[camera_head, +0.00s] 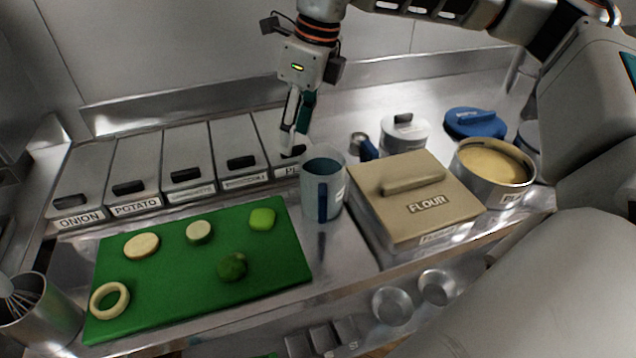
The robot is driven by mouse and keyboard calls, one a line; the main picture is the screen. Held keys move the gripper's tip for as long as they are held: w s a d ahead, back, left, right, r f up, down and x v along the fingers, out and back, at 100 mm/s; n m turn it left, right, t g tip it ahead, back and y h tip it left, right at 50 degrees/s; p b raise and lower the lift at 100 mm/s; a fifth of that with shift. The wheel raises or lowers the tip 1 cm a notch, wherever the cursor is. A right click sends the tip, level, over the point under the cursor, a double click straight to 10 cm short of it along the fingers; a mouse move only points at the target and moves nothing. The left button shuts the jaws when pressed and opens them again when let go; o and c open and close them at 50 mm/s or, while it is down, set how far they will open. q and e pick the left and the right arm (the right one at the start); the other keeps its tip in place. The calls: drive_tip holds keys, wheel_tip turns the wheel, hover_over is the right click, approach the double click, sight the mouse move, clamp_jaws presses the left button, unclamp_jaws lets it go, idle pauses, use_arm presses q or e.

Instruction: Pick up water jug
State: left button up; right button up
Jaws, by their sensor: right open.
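The water jug (323,190) is a grey-blue, translucent upright cylinder with a dark blue handle on its front side. It stands on the steel counter between the green cutting board and the flour box. My right gripper (290,148) hangs down from the top of the view, pointing at the counter. Its fingers are over the lidded bins, up and left of the jug, apart from it and holding nothing that I can see. My left gripper is not in view.
The green cutting board (180,295) holds several cut vegetables. The flour box (420,230) stands close on the jug's right. Beyond it are a pan of yellow batter (493,166), a blue lid (474,122) and a white container (404,133). A metal whisk pot (40,315) is at left.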

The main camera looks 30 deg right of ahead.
sight(322, 190)
drive_tip(key=s+f, duration=0.2)
drive_tip(key=f, duration=0.2)
drive_tip(key=s+f+g+h, duration=0.1)
drive_tip(key=s+f, duration=0.2)
drive_tip(key=f, duration=0.1)
drive_tip(key=s+a+f+g, duration=0.1)
drive_tip(key=s+f, duration=0.1)
drive_tip(key=f, duration=0.2)
drive_tip(key=shift+s+f+n+h, duration=0.15)
drive_tip(key=shift+s+n+h, duration=0.15)
drive_tip(key=shift+s+h, duration=0.1)
drive_tip(key=shift+w, duration=0.1)
clamp_jaws()
